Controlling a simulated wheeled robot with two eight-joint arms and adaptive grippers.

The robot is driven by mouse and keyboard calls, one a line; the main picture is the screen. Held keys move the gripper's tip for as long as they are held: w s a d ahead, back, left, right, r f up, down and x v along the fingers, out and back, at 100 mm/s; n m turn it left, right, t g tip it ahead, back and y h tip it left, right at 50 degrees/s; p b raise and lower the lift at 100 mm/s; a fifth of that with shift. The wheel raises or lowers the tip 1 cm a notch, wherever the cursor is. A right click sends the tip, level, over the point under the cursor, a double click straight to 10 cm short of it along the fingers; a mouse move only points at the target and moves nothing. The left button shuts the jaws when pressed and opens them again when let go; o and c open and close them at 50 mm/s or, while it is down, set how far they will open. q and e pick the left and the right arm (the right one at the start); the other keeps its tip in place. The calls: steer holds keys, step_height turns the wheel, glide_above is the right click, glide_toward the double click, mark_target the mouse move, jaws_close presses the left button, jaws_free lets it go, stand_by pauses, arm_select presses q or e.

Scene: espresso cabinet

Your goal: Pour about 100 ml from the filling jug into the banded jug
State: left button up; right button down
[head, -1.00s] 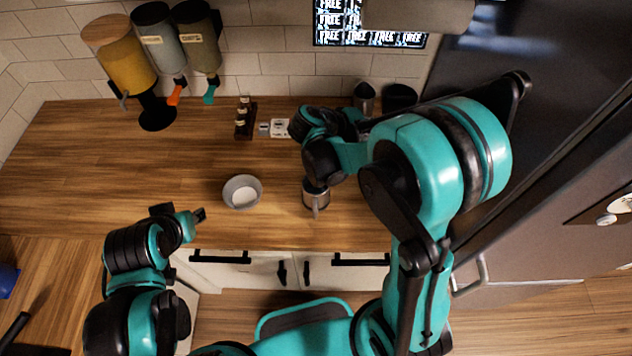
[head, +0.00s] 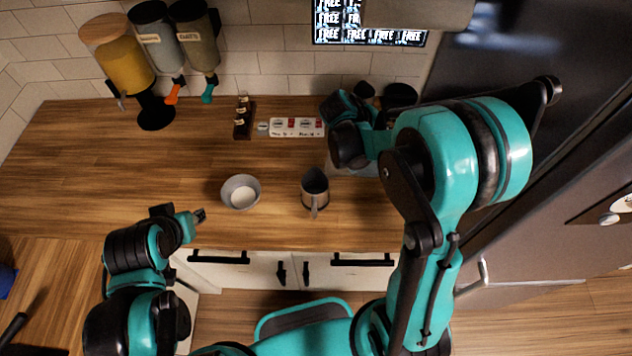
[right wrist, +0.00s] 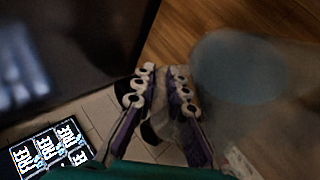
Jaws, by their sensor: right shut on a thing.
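A metallic grey jug with a handle (head: 315,187), probably the banded jug, stands upright on the wooden counter; I cannot make out its band. My right gripper (right wrist: 161,80) is shut on a clear, see-through vessel, probably the filling jug, with a pale bluish round surface (right wrist: 240,68) in the right wrist view. In the head view this clear jug (head: 352,169) shows only partly under my right wrist, right of and behind the metallic jug and apart from it. Its tilt is hard to tell. My left gripper (head: 198,216) is near the counter's front edge, with nothing visible in it; its fingers are too small to judge.
A grey bowl with white contents (head: 241,192) stands left of the metallic jug. Behind are a small bottle rack (head: 243,118) and a white strip with red marks (head: 297,127). Dispensers (head: 165,45) hang at the back left. A dark fridge stands right.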

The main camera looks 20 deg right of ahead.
steer(key=shift+f+y, duration=0.3)
steer(key=shift+f, duration=0.1)
steer(key=shift+w+d+f+g+y+b, duration=0.3)
steer(key=shift+d+f+y+b, duration=0.55)
steer(key=shift+f+y, duration=0.5)
steer(key=shift+w+d+f+g+y+b, duration=0.2)
steer(key=shift+d+f+g+y+b, duration=0.3)
steer(key=shift+d+f+y, duration=0.7)
steer(key=shift+w+d+f+g+y+b, duration=0.25)
steer(key=shift+d+f+y+b, duration=0.55)
steer(key=shift+f+y, duration=0.7)
steer(key=shift+f, duration=0.1)
